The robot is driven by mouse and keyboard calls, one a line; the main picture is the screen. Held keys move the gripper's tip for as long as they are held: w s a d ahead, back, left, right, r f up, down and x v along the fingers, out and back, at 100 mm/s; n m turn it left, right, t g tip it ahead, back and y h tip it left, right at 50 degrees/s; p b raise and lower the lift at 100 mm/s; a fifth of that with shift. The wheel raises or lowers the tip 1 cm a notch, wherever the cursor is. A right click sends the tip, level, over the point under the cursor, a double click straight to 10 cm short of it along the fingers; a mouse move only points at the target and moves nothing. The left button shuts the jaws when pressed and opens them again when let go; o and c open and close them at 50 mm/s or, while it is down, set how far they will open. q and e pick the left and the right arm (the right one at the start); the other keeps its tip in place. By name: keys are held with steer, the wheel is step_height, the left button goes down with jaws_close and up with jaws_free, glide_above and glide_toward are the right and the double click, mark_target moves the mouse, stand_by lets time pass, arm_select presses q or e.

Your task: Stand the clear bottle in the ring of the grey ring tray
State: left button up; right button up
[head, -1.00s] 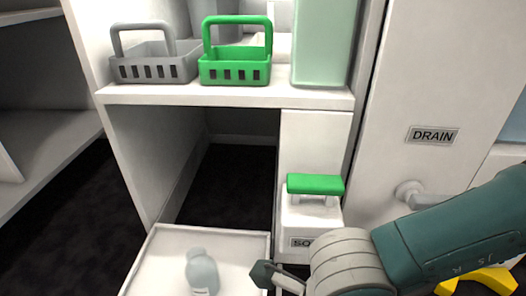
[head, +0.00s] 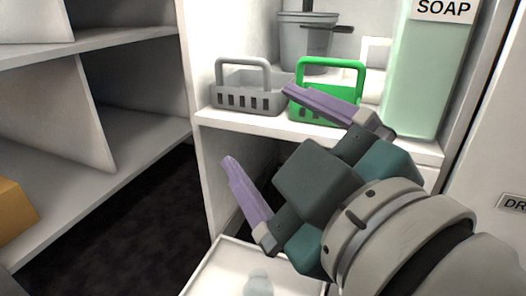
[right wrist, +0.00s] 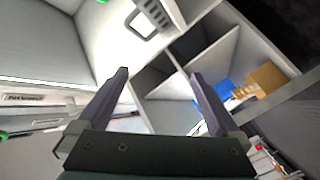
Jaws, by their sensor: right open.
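A pale, translucent bottle, seemingly the clear bottle (head: 258,285), shows at the bottom edge of the head view, in a white shallow tray or drawer (head: 232,262). Only its upper part is in the picture. My right gripper (head: 258,125) is open and empty, with purple fingers spread. It is raised above the bottle, in front of the shelf, and hides part of it. The right wrist view also shows its open fingers (right wrist: 158,73) with nothing between them. I cannot make out a grey ring tray in either view. My left gripper is out of view.
On the shelf (head: 320,138) stand a grey basket (head: 246,98), a green basket (head: 330,72), a grey bucket (head: 305,45) and a tall pale green SOAP container (head: 425,80). Open shelving (head: 130,140) with an orange-brown box (head: 15,210) is at left. Dark floor lies between.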

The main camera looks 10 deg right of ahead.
steer(key=s+d+f+m+g+h, duration=0.5)
steer(key=s+d+f+m+g, duration=0.25)
steer(key=d+f, duration=0.3)
steer(key=s+d+f+m+g, duration=0.1)
steer(key=s+f+g, duration=0.1)
steer(key=s, duration=0.4)
steer(key=s+d+f+m+g+y, duration=0.1)
steer(key=s+f+g, duration=0.1)
steer(key=s+g, duration=0.2)
steer(key=shift+s+f, duration=0.4)
steer(key=shift+s, duration=0.45)
